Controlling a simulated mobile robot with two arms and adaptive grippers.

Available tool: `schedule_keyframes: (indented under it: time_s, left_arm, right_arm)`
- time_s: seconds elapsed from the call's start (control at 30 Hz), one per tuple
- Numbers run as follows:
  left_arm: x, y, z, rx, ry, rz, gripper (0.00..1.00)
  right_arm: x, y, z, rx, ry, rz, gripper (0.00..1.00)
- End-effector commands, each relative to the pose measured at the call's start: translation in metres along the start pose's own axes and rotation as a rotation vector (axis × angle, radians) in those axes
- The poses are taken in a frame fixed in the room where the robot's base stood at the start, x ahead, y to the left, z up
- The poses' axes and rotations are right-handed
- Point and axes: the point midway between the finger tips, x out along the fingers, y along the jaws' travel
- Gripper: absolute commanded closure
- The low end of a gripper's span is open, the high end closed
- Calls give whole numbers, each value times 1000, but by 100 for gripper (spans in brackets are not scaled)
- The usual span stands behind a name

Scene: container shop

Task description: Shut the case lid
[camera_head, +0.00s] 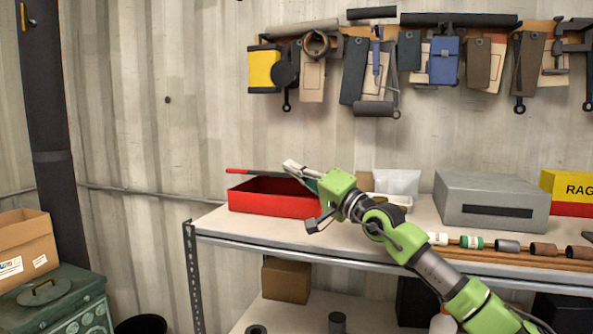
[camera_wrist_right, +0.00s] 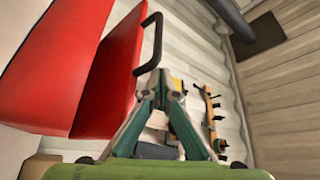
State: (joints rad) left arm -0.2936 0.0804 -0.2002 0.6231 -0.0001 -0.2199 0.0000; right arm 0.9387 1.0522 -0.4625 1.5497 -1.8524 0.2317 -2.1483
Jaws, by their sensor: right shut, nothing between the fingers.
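The red case (camera_head: 262,205) stands on the left part of the bench top. Its inside shows in the head view, so the lid is not shut. A thin red and dark edge (camera_head: 238,171) shows above the case's back; I cannot tell whether it is the lid. In the right wrist view a red panel (camera_wrist_right: 108,75) with a black handle (camera_wrist_right: 158,40) stands beside a larger red surface (camera_wrist_right: 45,60). My right gripper (camera_head: 293,166) is over the case's right end. Its fingertips (camera_wrist_right: 165,78) are together and empty, close by the handle; contact is unclear. My left gripper is not in view.
Tools hang on the wall rack (camera_head: 350,28) above. The bench's left end is bare. A carton (camera_head: 25,245) is at far left.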

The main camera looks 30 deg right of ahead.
Motion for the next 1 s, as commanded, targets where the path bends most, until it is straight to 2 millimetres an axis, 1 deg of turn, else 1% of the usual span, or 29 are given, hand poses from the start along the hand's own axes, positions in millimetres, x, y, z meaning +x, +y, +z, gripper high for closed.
schedule_keyframes:
  time_s: [0.03,0.13,0.4,0.67,0.83,1.0]
  left_arm:
    - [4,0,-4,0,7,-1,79]
    - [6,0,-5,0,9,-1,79]
    - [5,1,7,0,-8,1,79]
    - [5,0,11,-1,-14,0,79]
    - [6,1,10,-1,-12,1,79]
    - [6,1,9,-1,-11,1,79]
  right_arm:
    - [-1,3,1,0,1,0,100]
    - [-2,4,1,0,1,0,100]
    - [-2,4,1,0,1,0,100]
    - [-3,5,1,0,1,0,100]
    - [-15,7,0,-1,3,2,100]
    - [-37,7,2,-3,-1,4,100]
